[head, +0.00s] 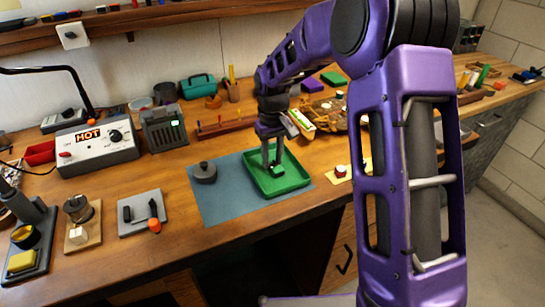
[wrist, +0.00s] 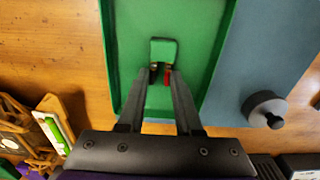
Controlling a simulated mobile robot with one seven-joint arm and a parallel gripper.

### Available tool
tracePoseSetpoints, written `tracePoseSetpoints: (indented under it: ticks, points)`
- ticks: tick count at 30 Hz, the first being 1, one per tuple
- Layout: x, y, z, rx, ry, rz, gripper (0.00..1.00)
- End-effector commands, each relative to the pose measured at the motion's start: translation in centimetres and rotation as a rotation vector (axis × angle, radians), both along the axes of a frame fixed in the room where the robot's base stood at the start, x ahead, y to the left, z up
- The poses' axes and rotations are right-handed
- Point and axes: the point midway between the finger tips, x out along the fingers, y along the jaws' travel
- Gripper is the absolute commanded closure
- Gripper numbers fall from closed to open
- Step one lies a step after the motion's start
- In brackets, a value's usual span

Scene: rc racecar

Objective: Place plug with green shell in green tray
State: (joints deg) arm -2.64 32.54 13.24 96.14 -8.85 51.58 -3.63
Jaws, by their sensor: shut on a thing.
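The green tray (head: 291,184) sits on the blue-grey mat on the workbench; it also fills the middle of the wrist view (wrist: 206,50). My gripper (head: 272,165) points down over the tray. In the wrist view my gripper (wrist: 161,72) is shut on the plug with green shell (wrist: 164,49), whose green block shows just past the fingertips. A bit of red and a light metal part show between the fingers. In the head view the plug (head: 277,171) is low inside the tray outline; I cannot tell whether it touches the tray floor.
A dark round weight (head: 205,173) stands on the mat (head: 215,205) left of the tray. A small wooden piece with a red-and-white knob (head: 341,171) lies to the right. A grey box labelled HOT (head: 98,142) stands at the left. The mat's front is clear.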

Motion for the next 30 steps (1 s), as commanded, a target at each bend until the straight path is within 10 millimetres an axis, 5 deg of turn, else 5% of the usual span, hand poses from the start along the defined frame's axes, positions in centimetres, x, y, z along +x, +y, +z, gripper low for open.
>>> tracePoseSetpoints:
  ticks: [2, 3, 7, 19, 30]
  points:
    - [0.0, 0.0, -0.4, 0.0, 0.001, 0.0, 1.0]
    - [0.0, 0.0, -0.3, 0.0, 0.0, 0.0, 0.61]
    - [0.0, 0.0, -0.3, 0.0, 0.0, 0.0, 0.38]
    - [0.1, 0.0, 0.6, 0.001, -0.002, 0.0, 0.37]
    - [0.0, 0.0, 8.0, 0.001, -0.004, -0.001, 0.37]
